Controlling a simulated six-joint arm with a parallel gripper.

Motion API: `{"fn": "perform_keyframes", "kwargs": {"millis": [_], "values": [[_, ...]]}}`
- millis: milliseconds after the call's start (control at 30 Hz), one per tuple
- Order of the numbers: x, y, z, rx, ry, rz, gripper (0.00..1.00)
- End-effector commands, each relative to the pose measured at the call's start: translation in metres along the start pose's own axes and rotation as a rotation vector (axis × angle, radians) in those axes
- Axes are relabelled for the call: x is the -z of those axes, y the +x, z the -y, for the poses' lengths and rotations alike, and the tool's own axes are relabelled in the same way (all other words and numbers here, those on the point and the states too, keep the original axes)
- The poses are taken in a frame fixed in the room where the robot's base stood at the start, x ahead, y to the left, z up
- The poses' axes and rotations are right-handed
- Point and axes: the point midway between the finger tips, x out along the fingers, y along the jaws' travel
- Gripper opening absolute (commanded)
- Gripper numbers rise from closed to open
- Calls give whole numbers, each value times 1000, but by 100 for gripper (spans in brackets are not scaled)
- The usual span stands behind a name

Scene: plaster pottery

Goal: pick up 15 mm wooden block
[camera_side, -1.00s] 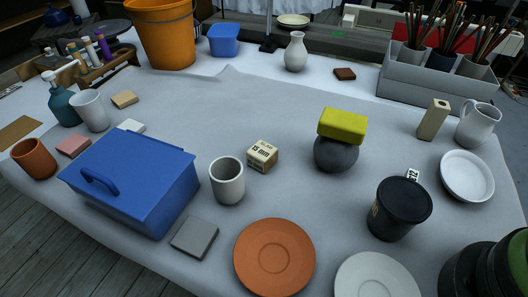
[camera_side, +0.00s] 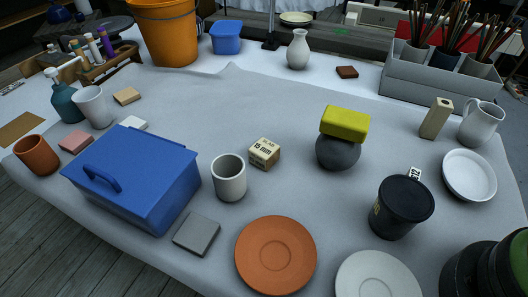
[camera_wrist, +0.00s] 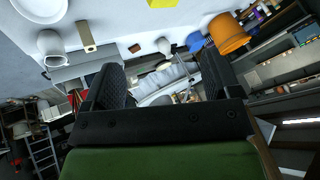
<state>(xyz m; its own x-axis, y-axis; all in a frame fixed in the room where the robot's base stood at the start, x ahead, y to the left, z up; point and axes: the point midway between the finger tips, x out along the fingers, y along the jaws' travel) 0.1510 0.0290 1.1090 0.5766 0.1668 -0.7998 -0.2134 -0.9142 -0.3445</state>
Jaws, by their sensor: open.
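The wooden block (camera_side: 264,153), a small pale block marked "15 mm", lies on the grey cloth near the middle of the table in the side view. It stands just right of a grey cup, apart from it. I do not make it out in the wrist view. My gripper (camera_wrist: 163,80) shows in the wrist view with its two dark fingers wide apart and nothing between them. It points across the table toward the far side, away from the block. I cannot make out its fingers in the side view.
A grey cup (camera_side: 228,178) and a blue lidded box (camera_side: 150,190) stand left of the block. A yellow sponge (camera_side: 345,122) rests on a dark round pot (camera_side: 337,152) to its right. A terracotta plate (camera_side: 275,255) lies in front. The cloth behind the block is clear.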

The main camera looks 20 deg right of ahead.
Motion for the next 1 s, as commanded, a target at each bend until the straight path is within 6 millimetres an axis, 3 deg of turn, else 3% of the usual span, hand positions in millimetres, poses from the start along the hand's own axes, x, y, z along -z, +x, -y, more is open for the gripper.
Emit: {"fn": "perform_keyframes", "kwargs": {"millis": [133,267,500,667,800,1000], "values": [[26,20,16,-4,-89,47,83],[53,54,37,-4,-207,92,83],[75,144,80,6,-436,169,83],[64,215,105,19,-592,219,83],[41,272,120,34,-715,254,83],[12,319,127,49,-820,281,83]]}}
